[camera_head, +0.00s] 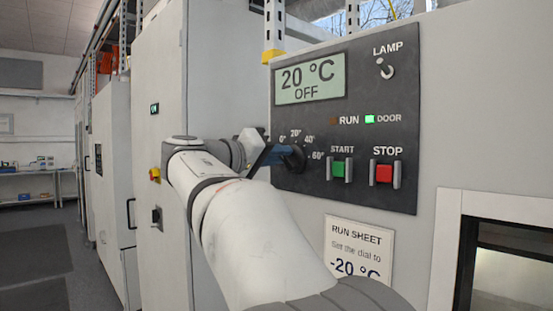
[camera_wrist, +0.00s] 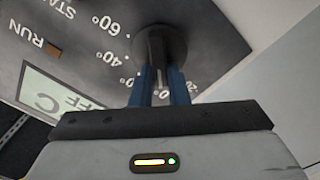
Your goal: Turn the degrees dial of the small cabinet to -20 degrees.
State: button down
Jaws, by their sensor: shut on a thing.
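The dark degrees dial (camera_head: 293,158) sits on the cabinet's dark control panel (camera_head: 300,197), below the display and left of the START button. My gripper (camera_head: 276,156) reaches the dial from the left. Its two blue fingers are shut on the dial. In the wrist view the dial (camera_wrist: 160,35) is at the top middle, with my gripper (camera_wrist: 161,72) on its grip. The display (camera_head: 310,80) reads 20 °C, OFF.
The green START button (camera_head: 341,169) and red STOP button (camera_head: 384,173) are right of the dial. The DOOR light (camera_head: 369,119) glows green; the RUN light is dark. A run sheet (camera_head: 357,245) below names -20 °C. A tall cabinet (camera_head: 160,75) stands left.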

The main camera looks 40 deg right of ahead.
jog(key=shift+w+f+n, duration=0.1)
jog(key=shift+f+n, duration=0.05)
jog(key=shift+n, duration=1)
jog(key=shift+w+f+n, duration=0.1)
jog(key=shift+f+n, duration=0.05)
jog(key=shift+n, duration=1.05)
jog(key=shift+w+f+n, duration=0.1)
jog(key=shift+f+n, duration=0.05)
jog(key=shift+n, duration=1)
jog(key=c, duration=1.4)
grip_release()
jog(key=a+b, duration=0.1)
jog(key=a, duration=0.7)
jog(key=shift+s, duration=0.35)
